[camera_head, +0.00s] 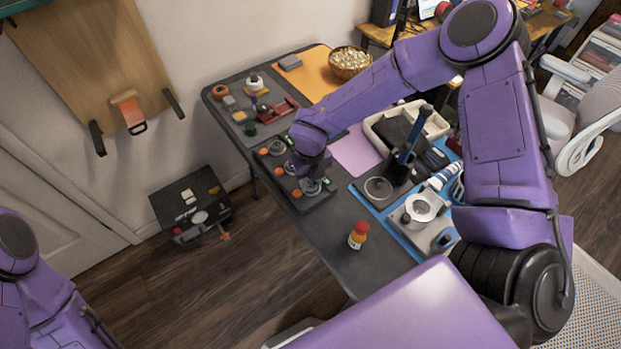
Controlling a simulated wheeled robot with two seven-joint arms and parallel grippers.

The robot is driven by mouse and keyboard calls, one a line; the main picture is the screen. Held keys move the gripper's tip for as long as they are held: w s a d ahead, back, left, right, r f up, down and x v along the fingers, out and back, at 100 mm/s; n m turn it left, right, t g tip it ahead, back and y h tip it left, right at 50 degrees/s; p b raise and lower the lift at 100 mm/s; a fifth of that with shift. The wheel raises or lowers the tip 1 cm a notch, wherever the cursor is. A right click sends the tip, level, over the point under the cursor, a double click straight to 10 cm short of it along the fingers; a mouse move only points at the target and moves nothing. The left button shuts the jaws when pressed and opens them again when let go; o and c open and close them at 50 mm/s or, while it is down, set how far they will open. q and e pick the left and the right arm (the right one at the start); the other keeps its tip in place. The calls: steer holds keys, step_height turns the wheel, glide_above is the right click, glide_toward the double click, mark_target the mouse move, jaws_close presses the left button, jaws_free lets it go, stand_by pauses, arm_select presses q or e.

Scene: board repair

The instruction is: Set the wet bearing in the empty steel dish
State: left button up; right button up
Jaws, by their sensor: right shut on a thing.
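My right arm reaches in from the right, and its gripper (312,180) points down over the dark tray (322,201) on the table. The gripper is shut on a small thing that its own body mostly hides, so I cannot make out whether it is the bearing. A round grey dish (277,147) sits near the tray's far end. Another round grey piece shows right under the gripper, partly covered. I cannot tell which dish is empty or whether anything looks wet. My left arm shows at the lower left, with its gripper out of the picture.
Orange pieces (297,194) lie along the tray's left edge. A yellow-and-red bottle (358,235) stands at the table's front. A round metal dish (378,188) and tools lie on the blue mat (400,237) to the right. A wooden bowl (350,63) stands at the back.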

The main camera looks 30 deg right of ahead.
steer(key=shift+s+f, duration=0.15)
steer(key=shift+f, duration=0.05)
stand_by(0.5)
steer(key=o, duration=1.1)
steer(key=shift+c, duration=0.6)
steer(key=shift+o, duration=0.2)
steer(key=shift+s, duration=0.1)
